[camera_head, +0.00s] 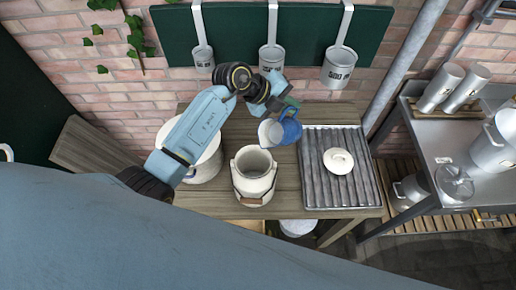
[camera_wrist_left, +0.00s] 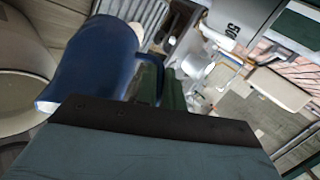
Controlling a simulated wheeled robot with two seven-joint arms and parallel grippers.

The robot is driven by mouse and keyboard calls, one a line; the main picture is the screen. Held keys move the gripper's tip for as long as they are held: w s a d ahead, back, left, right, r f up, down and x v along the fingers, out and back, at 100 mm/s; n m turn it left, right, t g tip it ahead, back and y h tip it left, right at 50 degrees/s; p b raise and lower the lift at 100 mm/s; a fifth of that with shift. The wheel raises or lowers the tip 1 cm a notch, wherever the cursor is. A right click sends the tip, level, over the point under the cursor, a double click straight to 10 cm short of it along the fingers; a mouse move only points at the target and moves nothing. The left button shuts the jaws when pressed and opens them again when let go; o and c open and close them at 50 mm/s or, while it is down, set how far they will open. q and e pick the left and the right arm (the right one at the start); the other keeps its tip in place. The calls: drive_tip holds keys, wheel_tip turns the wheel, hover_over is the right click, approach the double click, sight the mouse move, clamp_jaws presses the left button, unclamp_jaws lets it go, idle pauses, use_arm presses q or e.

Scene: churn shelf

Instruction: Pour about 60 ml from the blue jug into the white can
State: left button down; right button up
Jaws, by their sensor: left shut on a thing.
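The blue jug (camera_head: 291,128) is held tilted above the wooden table in the head view, its pale mouth toward the left and down, over the back right of the white can. It also shows large in the left wrist view (camera_wrist_left: 95,60). My left gripper (camera_head: 288,106) is shut on the jug at its handle side. The white can (camera_head: 254,180) stands upright and open on the table, with a wooden-grip bail handle at its front. No stream of liquid can be made out, and the can's inside level is not clear. My right gripper is not in view.
A large white pot (camera_head: 203,170) stands left of the can, partly behind my left arm. A ribbed metal drainer (camera_head: 313,190) holds a white lid (camera_head: 338,160) at the right. Grey measuring cups (camera_head: 340,68) hang on the green board behind. A steel bench (camera_head: 440,150) stands further right.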

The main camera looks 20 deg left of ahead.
use_arm(q)
drive_tip(key=shift+w+f+g+y, duration=0.15)
drive_tip(key=shift+f+g+y, duration=0.15)
drive_tip(key=shift+f, duration=0.35)
drive_tip(key=shift+w+d+f, duration=0.1)
drive_tip(key=shift+w+d, duration=0.1)
drive_tip(key=shift+w, duration=0.05)
drive_tip(key=shift+s, duration=0.15)
drive_tip(key=shift+g, duration=0.3)
idle(0.9)
